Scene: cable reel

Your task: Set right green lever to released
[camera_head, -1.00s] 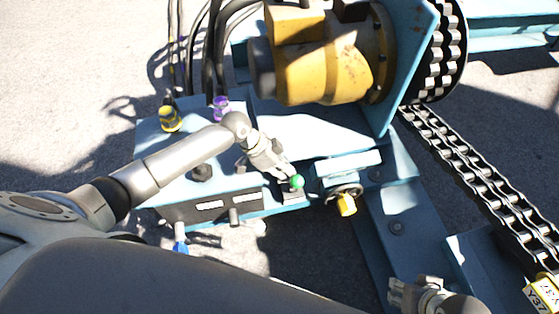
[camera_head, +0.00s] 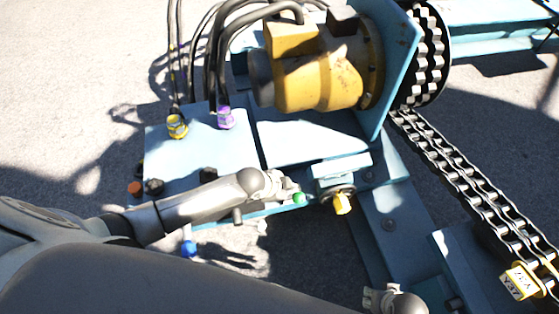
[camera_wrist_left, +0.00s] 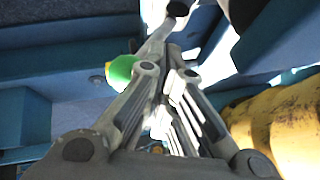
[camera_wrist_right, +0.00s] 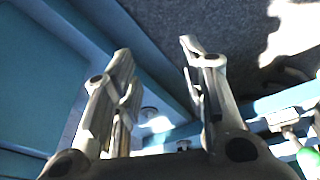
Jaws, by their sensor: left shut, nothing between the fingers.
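The right green lever shows as a green knob (camera_head: 299,198) at the right end of the blue valve box (camera_head: 185,155), in the head view. My left gripper (camera_head: 288,184) is shut and empty, just left of and behind the knob. In the left wrist view the green knob (camera_wrist_left: 121,72) is left of my shut fingers (camera_wrist_left: 172,52); I cannot tell whether they touch. The lever's shaft is mostly hidden. My right gripper (camera_head: 378,298) is at the bottom of the head view; in the right wrist view its fingers (camera_wrist_right: 157,62) are apart and empty.
A heavy chain (camera_head: 460,180) runs along the right. A blue knob (camera_head: 189,248) is at the box's front left.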

